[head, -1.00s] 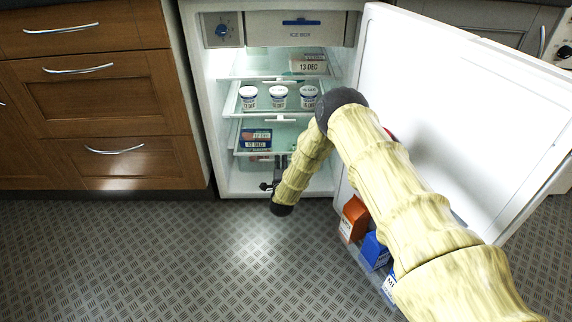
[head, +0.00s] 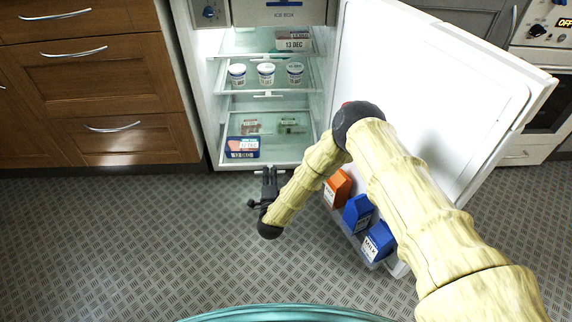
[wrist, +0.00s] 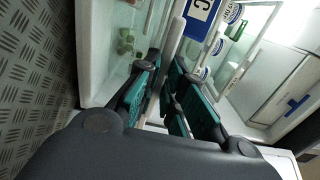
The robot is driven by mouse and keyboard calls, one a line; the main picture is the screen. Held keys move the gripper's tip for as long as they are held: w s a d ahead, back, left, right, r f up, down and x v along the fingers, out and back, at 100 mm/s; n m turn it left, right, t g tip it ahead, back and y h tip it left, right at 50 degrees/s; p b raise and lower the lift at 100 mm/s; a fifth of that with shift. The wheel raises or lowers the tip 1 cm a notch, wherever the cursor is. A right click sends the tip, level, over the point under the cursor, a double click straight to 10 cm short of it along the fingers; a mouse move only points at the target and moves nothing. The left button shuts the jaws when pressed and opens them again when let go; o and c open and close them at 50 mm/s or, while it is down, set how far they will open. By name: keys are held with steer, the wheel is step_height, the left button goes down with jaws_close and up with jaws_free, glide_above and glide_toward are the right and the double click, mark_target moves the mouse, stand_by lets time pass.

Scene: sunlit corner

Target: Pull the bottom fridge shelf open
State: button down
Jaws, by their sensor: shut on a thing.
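The bottom fridge shelf (head: 221,163) is a clear glass shelf, drawn out further than the shelves above it. A blue package lies on its front left, with smaller packs behind. My gripper (head: 269,172) is at the middle of the shelf's front edge in the head view. In the wrist view my gripper (wrist: 166,92) has its teal-padded fingers around the pale bar (wrist: 174,50) at the shelf front. The grip point itself is largely hidden by the fingers.
The fridge door (head: 440,90) stands wide open at the right, with several cartons (head: 357,212) in its low rack, close to my arm. The shelf above holds three white pots (head: 266,74). Wooden drawers (head: 115,80) stand at the left. The floor (head: 130,240) in front is clear.

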steer(key=shift+s+f, duration=0.1)
steer(key=shift+s, duration=0.4)
steer(key=c, duration=1.8)
jaws_free()
steer(key=s, duration=1.2)
steer(key=shift+d, duration=0.15)
steer(key=shift+s, duration=0.1)
